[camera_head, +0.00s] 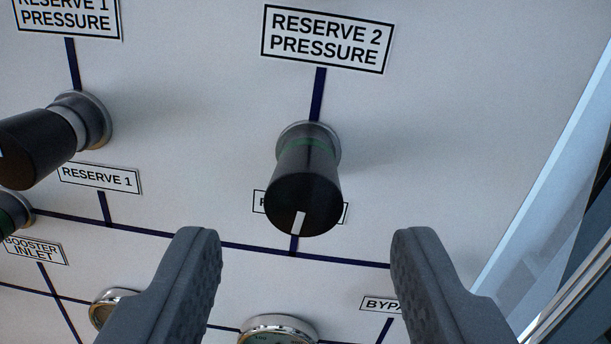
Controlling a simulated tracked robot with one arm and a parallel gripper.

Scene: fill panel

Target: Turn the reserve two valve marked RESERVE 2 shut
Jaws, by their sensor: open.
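The reserve two valve (304,195) is a black round knob with a white mark on its face, standing out from the panel on a metal collar. The mark points down, tilted slightly left. The label plate (258,202) behind it is mostly hidden by the knob. A plate reading RESERVE 2 PRESSURE (326,39) is above it, joined by a dark blue line. My gripper (306,240) is open and empty. Its two grey fingers are below and either side of the knob in the picture, apart from it.
Another black knob (38,147) stands out at the left, above the RESERVE 1 plate (99,179). A gauge (278,330) and a metal fitting (103,308) show at the bottom. A partly hidden BYPA plate (381,305) is lower right. A pale frame edge (545,180) bounds the panel at right.

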